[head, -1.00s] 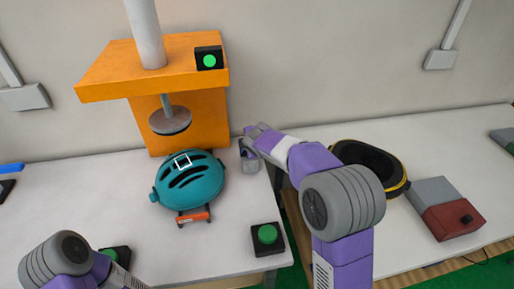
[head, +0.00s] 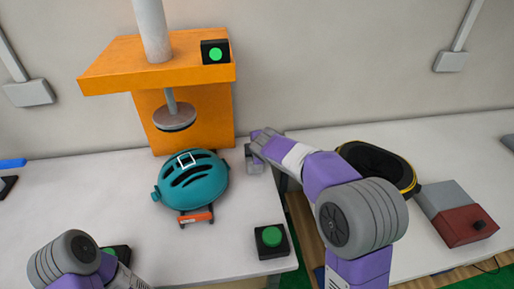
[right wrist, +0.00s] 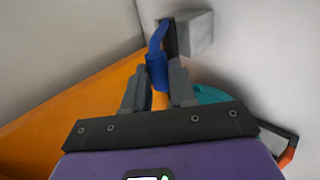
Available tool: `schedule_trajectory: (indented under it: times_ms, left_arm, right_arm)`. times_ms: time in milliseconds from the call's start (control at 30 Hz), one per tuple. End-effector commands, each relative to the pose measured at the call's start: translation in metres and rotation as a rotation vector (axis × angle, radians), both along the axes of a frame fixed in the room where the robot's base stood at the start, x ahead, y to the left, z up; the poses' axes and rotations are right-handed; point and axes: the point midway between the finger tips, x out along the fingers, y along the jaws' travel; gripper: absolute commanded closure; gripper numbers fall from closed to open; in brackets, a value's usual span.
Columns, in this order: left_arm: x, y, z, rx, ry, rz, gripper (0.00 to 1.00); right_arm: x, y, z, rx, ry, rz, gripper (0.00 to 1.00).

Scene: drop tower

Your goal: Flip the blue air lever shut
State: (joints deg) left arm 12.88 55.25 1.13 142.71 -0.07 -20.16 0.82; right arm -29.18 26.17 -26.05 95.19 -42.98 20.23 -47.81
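The blue air lever (right wrist: 157,62) shows in the right wrist view, bent, beside a grey block (right wrist: 194,33). Its thick lower end sits between the fingertips of my right gripper (right wrist: 159,80). The fingers stand apart on either side of it; firm contact is not clear. In the head view my right gripper (head: 254,150) is at the table's right edge, beside the orange press, and I cannot make out the lever there. My left forearm shows at the lower left, but its gripper is out of view.
The orange press (head: 184,110) stands at the back with a teal helmet (head: 192,186) under its round plate. A green button (head: 271,237) is near the front edge.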

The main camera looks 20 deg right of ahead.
Motion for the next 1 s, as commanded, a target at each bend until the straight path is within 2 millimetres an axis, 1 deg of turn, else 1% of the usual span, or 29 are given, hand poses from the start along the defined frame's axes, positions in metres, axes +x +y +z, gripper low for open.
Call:
schedule_trajectory:
  times_ms: [33,133,167,500,667,833,1000]
  left_arm:
    - [0.000,0.000,-0.001,0.000,0.000,0.000,1.00]
    - [0.000,0.000,-0.001,0.000,0.000,0.000,1.00]
    - [0.000,0.000,-0.001,0.000,0.000,0.000,1.00]
    - [0.000,0.000,0.000,0.000,0.000,0.000,1.00]
    - [0.000,0.000,0.003,0.000,0.000,0.000,1.00]
    - [0.000,0.000,0.007,0.000,0.000,0.000,1.00]
    - [0.000,0.000,0.011,0.000,0.000,0.000,1.00]
  right_arm:
    - [-0.006,0.001,-0.014,-0.004,0.036,-0.004,0.69]
    - [-0.006,0.001,-0.014,-0.004,0.036,-0.004,0.54]
    - [-0.006,0.001,-0.014,-0.004,0.035,-0.004,0.52]
    - [-0.005,0.000,-0.010,-0.005,0.027,-0.003,0.52]
    - [-0.015,0.002,0.003,-0.003,0.023,-0.001,0.52]
    - [-0.037,0.005,0.024,-0.002,0.022,0.001,0.52]
    - [-0.053,0.006,0.039,-0.003,0.024,-0.001,0.52]
